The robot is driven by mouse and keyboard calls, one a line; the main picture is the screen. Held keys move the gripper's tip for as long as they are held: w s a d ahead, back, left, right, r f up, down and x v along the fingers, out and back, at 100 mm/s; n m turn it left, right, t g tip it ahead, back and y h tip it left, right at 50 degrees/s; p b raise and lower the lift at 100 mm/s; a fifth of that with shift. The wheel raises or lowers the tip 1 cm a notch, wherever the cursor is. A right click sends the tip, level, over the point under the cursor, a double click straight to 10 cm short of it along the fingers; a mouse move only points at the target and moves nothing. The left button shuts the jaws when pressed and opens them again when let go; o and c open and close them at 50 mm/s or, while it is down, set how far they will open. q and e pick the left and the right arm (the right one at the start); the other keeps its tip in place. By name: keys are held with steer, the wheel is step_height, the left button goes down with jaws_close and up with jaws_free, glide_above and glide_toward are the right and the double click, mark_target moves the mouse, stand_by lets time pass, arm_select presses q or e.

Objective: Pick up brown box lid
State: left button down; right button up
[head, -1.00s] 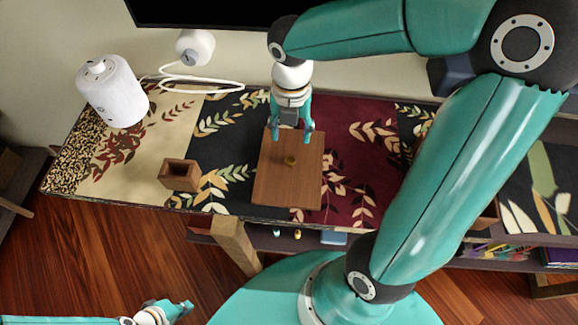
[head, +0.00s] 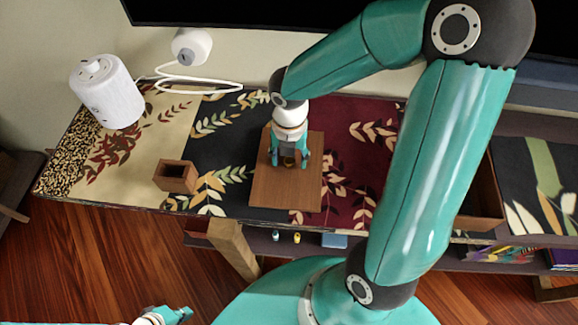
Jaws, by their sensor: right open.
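The brown box lid (head: 285,190) is a flat wooden board with a small brass knob. It lies on the patterned cloth at the middle of the table in the head view. My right gripper (head: 290,162) is open and points down over the lid's middle. Its fingers stand on either side of the knob, which shows only partly between them. I cannot tell whether they touch it. My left gripper (head: 176,313) is low at the bottom left, away from the table, and its jaw state is unclear.
A small open wooden box (head: 176,175) stands left of the lid. A white cylinder (head: 107,92) and a white device with a cable (head: 192,46) are at the back left. A brown open box (head: 484,200) shows partly behind my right arm. Small items lie on a lower shelf.

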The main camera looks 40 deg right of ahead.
steer(key=shift+c, duration=0.2)
steer(key=shift+r, duration=0.1)
jaws_close()
